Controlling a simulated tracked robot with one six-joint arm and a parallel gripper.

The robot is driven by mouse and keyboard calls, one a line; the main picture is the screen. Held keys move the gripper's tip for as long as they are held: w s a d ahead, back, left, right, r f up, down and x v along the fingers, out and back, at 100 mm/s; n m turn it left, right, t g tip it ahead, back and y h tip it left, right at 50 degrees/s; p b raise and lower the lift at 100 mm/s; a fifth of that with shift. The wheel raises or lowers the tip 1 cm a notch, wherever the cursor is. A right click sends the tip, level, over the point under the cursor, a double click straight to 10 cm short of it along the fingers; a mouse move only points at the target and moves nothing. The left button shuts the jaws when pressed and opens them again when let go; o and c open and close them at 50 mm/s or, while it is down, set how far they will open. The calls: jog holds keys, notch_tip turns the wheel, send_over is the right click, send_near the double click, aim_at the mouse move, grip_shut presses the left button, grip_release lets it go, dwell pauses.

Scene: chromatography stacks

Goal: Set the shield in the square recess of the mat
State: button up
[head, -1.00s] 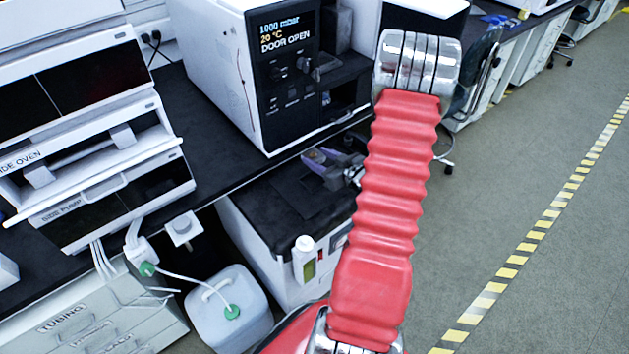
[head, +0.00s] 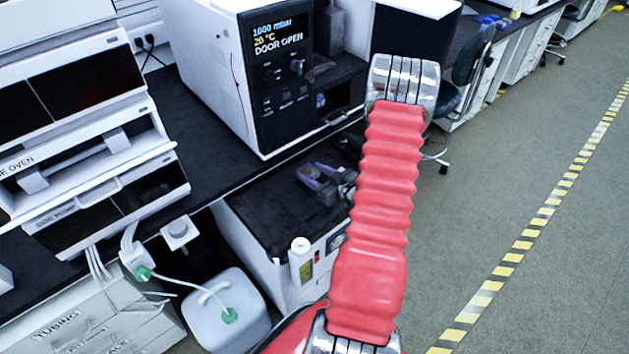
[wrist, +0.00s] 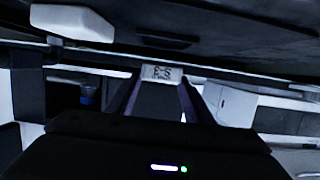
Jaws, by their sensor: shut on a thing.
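My gripper (head: 313,178) shows in the head view over the dark top of a low white cabinet, partly behind my red arm. Its two purple-edged fingers show in the wrist view. They are shut on a small pale piece lettered "F-S" (wrist: 162,73), which I take for the shield. The piece sits between the fingertips; only its lettered face shows clearly. In the head view it is too small to make out. I cannot tell the mat or its square recess from the dark cabinet top (head: 262,205).
The black bench (head: 215,130) overhangs behind the cabinet and carries a white oven (head: 205,70) reading "DOOR OPEN". A white bottle (head: 301,262) is at the cabinet's front. A white jug (head: 228,310) with tubing stands to its left. The floor at right is open.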

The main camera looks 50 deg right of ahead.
jog(key=shift+f, duration=1.8)
jog(key=shift+f, duration=0.1)
jog(key=o, duration=1.2)
jog(key=v, duration=1.2)
